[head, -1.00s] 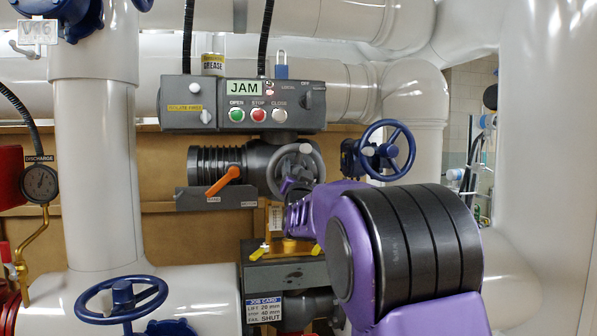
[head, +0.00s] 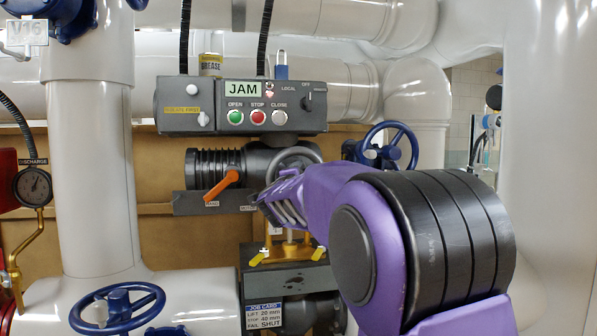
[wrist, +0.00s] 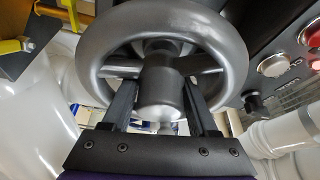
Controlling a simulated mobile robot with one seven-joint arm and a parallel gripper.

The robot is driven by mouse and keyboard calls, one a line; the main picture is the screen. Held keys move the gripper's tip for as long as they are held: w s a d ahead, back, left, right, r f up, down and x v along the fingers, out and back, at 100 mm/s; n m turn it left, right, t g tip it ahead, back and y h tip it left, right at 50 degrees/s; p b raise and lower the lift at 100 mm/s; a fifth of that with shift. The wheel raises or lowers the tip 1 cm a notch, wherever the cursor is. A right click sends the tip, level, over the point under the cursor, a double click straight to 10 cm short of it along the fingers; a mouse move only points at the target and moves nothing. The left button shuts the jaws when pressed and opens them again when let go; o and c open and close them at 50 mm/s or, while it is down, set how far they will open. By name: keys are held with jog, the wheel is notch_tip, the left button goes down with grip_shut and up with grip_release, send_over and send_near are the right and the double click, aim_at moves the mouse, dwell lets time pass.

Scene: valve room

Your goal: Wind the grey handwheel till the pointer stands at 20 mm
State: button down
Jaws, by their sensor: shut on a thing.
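The grey handwheel (head: 301,154) sits on the dark actuator below the control box. In the head view my purple wrist covers much of it. The wrist view shows its thick rim (wrist: 240,50), its spokes and a central boss close up. My gripper (wrist: 160,88) has one finger on each side of the boss and is shut on the handwheel. A brass yoke (head: 287,250) with yellow tabs stands below the actuator. I cannot make out the pointer or its scale reading.
An orange lever (head: 222,185) lies left of the wheel, angled down toward the HAND label. The control box (head: 240,105) shows JAM. A blue handwheel (head: 390,148) is close on the right.

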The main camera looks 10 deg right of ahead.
jog(key=m+g+p, duration=0.1)
jog(key=m+p, duration=0.2)
jog(key=m, duration=0.1)
jog(key=shift+r+g+p, duration=0.1)
jog(key=shift+g+p, duration=0.2)
jog(key=shift+g, duration=0.1)
jog(key=shift+f+m+g+y+p, duration=0.2)
jog(key=shift+m+y+p, duration=0.15)
jog(key=shift+m+p, duration=0.4)
jog(key=shift+f+m+g+y+p, duration=0.2)
jog(key=shift+m+y+p, duration=0.25)
jog(key=shift+m, duration=0.4)
jog(key=shift+a, duration=0.1)
jog(key=c, duration=0.6)
grip_release()
jog(key=o, duration=0.3)
jog(key=shift+f, duration=0.1)
